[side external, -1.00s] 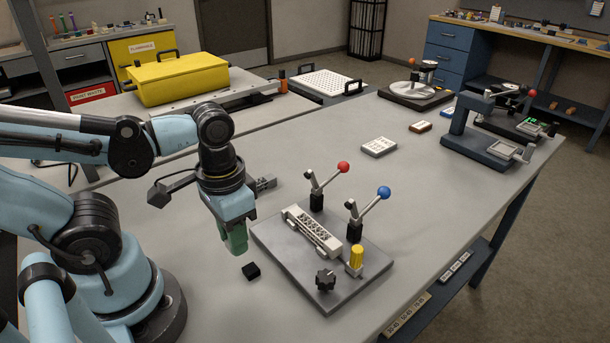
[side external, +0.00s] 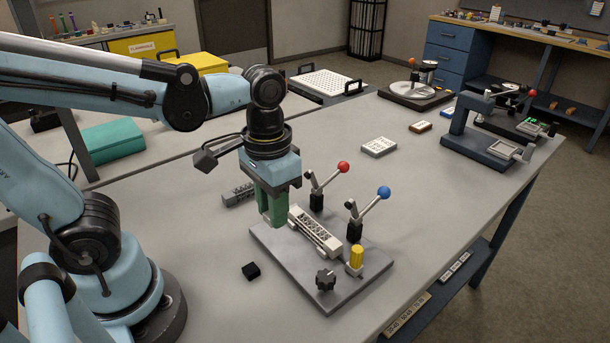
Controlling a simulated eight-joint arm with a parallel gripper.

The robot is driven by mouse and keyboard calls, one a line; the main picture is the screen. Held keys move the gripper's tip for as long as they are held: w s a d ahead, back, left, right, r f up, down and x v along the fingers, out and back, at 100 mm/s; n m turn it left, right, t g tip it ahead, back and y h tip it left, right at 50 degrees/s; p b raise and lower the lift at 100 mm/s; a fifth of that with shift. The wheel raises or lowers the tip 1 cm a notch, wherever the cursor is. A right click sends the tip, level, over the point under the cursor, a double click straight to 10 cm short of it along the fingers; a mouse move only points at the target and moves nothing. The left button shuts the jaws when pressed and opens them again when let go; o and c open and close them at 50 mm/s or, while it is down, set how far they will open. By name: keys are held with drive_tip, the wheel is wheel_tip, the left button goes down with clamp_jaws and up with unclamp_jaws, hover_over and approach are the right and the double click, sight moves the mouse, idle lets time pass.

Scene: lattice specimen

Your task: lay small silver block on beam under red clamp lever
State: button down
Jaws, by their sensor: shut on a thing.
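My gripper (side external: 272,218) has green fingers pointing down, over the left corner of the grey fixture plate (side external: 318,292). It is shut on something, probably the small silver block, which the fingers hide. The pale lattice beam (side external: 318,228) lies on the plate just right of my fingers; its left end is close to them. The red clamp lever (side external: 331,178) stands behind the beam, its red-knobbed handle tilted up to the right. I cannot tell whether my fingertips touch the plate.
A blue-knobbed lever (side external: 370,209), a yellow cylinder (side external: 356,257) and a dark star knob (side external: 325,279) stand on the plate. A black block (side external: 251,271) lies in front left.

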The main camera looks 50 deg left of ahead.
hover_over(296, 211)
drive_tip(key=shift+s+d+f, duration=0.15)
drive_tip(key=shift+f, duration=0.45)
drive_tip(key=shift+s+d+f, duration=0.15)
drive_tip(key=shift+f, duration=0.4)
drive_tip(key=shift+w+a+f, duration=0.2)
drive_tip(key=shift+w+a, duration=0.05)
drive_tip(key=shift+a, duration=0.05)
drive_tip(key=shift+f, duration=2.05)
drive_tip(key=shift+f, duration=0.4)
drive_tip(key=c, duration=0.8)
unclamp_jaws()
drive_tip(key=shift+o, duration=0.3)
drive_tip(key=o, duration=0.4)
drive_tip(key=shift+r, duration=0.1)
